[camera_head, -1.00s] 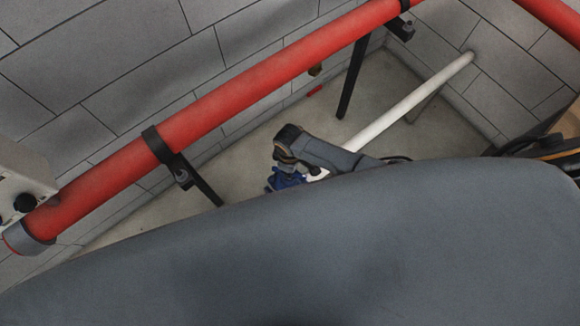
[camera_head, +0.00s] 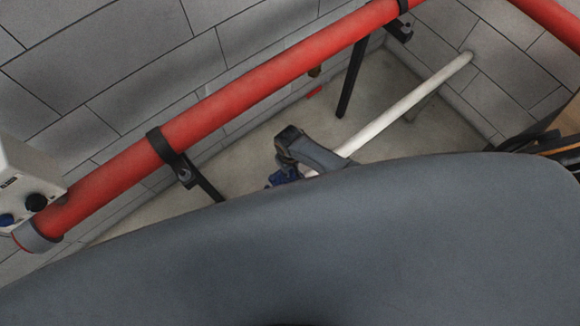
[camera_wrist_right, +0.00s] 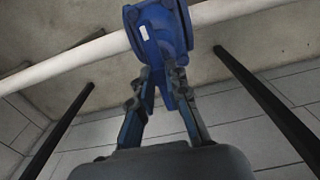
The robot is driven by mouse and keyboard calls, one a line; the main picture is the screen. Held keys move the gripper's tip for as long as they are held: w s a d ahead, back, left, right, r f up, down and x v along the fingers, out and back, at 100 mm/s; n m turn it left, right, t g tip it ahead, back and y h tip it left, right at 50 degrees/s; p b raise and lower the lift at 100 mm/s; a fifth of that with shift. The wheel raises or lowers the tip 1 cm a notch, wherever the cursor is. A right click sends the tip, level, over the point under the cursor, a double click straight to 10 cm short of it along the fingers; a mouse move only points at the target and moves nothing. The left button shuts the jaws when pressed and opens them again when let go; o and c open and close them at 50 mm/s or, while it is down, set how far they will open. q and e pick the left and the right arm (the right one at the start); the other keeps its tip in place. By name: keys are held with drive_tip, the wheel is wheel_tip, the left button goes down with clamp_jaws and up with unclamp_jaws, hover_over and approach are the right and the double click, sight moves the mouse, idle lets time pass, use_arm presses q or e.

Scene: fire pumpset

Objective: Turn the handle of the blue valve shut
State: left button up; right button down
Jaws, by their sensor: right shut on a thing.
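The blue valve (camera_wrist_right: 158,32) sits on a white pipe in the right wrist view, with a small white label on its body. My right gripper (camera_wrist_right: 161,78) is directly at it, its two fingers closed on the blue handle (camera_wrist_right: 164,88) that comes off the valve body. In the head view the valve (camera_head: 280,179) is a small blue patch, mostly hidden behind my own grey body and the right wrist. The handle's exact angle is hard to tell. My left gripper is not in view.
A thick red pipe (camera_head: 262,87) on black brackets runs across the head view above the valve. The white pipe (camera_head: 408,102) runs to the grey block wall. A white box with knobs (camera_head: 22,183) is at the left. Bare floor lies around the valve.

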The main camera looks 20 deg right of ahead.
idle(0.4)
drive_tip(key=c, duration=1.3)
unclamp_jaws()
wheel_tip(320, 180, up, 12)
drive_tip(key=shift+r, duration=0.1)
drive_tip(key=shift+s, duration=0.1)
